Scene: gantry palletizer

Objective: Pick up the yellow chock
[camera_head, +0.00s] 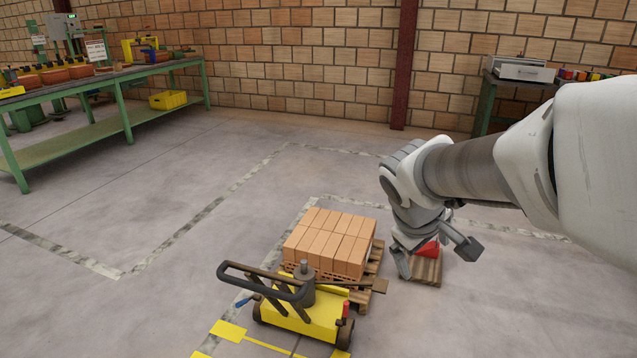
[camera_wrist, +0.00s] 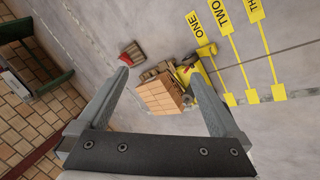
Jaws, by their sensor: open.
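I cannot make out a yellow chock for certain in either view. My gripper (camera_head: 436,256) is open and empty, pointing down. In the wrist view its fingers (camera_wrist: 158,72) stand wide apart, with the floor and the brick load far below. A red object (camera_head: 427,249) is partly hidden behind my gripper in the head view. It lies on a small wooden pallet (camera_head: 425,272), and in the wrist view it shows as a red wedge shape (camera_wrist: 129,53) beyond the left finger, apart from it.
A brick stack (camera_head: 330,240) sits on a pallet beside a yellow pallet truck (camera_head: 305,315). Yellow floor markings (camera_head: 228,331) lie in front; the wrist view shows lettered labels (camera_wrist: 197,26). A green workbench (camera_head: 120,80) stands back left. The floor between is clear.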

